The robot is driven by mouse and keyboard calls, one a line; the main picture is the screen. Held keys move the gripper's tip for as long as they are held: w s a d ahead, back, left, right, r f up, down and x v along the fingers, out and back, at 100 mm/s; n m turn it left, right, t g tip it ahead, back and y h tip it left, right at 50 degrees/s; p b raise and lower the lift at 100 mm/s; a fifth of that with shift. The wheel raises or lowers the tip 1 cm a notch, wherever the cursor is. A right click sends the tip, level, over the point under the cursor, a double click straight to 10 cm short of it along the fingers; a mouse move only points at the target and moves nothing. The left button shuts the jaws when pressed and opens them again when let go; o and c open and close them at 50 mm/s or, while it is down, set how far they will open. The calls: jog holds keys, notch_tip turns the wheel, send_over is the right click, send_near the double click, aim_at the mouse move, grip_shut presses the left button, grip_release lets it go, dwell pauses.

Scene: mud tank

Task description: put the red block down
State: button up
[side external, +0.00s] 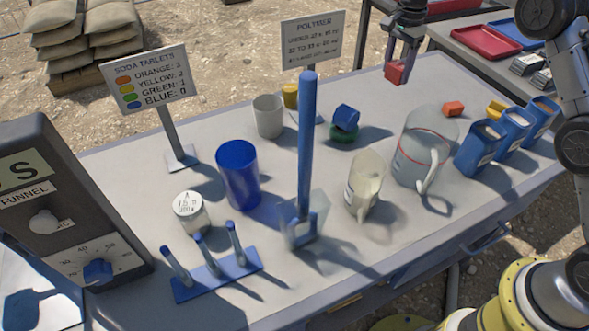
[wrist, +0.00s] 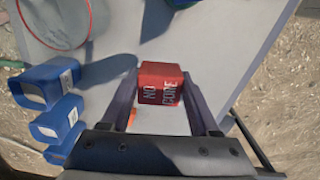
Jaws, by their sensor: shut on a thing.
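The red block (side external: 396,73) is held between the fingers of my gripper (side external: 399,62), above the far edge of the table in the side external view. The block looks raised clear of the grey table (side external: 290,290). An orange block (side external: 453,108) lies on the table beside the clear jug, and part of it shows below the red block in the wrist view (wrist: 131,118).
A clear jug (side external: 412,160) with a red line and several blue containers (side external: 480,148) stand on the right. A yellow block (side external: 496,108) lies behind them. A green-and-blue stack (side external: 344,122) and an upright blue rod (side external: 307,140) stand mid-table. A second table holds red (side external: 486,42) and blue trays.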

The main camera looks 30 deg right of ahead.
jog(key=a+n, duration=0.4)
jog(key=a, duration=1.3)
jog(key=n, duration=0.3)
send_over(294, 173)
notch_tip(294, 173, down, 10)
jog(key=shift+w+r, duration=0.1)
jog(key=shift+r, duration=0.1)
jog(key=shift+f, duration=2.7)
jog(key=shift+f, duration=0.1)
jog(key=o, duration=1.4)
jog(key=shift+c, duration=0.2)
notch_tip(294, 173, up, 12)
